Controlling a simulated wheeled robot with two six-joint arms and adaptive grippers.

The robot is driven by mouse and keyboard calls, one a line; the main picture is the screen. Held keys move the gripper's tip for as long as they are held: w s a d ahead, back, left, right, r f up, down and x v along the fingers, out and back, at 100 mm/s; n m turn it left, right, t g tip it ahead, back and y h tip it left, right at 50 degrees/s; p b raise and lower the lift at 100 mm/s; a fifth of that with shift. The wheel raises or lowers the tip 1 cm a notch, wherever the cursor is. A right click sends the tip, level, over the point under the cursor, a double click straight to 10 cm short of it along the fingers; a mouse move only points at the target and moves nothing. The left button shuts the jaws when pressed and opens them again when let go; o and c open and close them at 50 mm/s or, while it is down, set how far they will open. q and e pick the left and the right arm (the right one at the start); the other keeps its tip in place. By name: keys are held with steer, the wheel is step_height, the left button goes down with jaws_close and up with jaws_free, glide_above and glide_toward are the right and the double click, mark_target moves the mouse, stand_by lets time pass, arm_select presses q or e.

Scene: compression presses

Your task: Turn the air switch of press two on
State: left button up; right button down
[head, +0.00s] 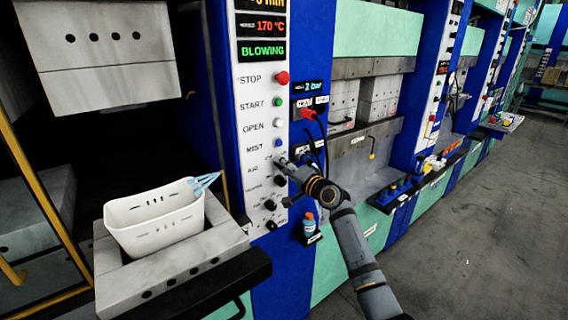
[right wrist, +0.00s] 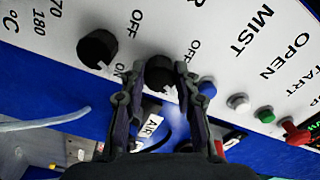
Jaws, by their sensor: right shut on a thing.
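The air switch (right wrist: 160,97) is a black rotary knob on the white control panel (head: 256,100) of the nearest press. It sits in the row under the blue mist button (head: 278,143). My right gripper (head: 284,163) reaches to the panel from the lower right. In the right wrist view its two dark fingers (right wrist: 170,78) are closed around the knob, one on each side. An OFF mark shows beside the knob; I cannot tell which way the knob points. In the head view the gripper hides the knob. My left gripper is not in view.
A second black knob (right wrist: 97,48) is close beside the fingers. A red stop button (head: 282,78) and a green start button (head: 278,102) are higher up. Hoses hang right of the panel. The grey floor at right is clear.

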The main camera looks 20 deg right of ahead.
steer(key=shift+m+p, duration=0.4)
steer(key=shift+m, duration=0.4)
steer(key=c, duration=1)
jaws_free()
steer(key=shift+s, duration=0.1)
steer(key=v, duration=1.1)
steer(key=shift+s+d, duration=0.1)
steer(key=shift+s, duration=0.3)
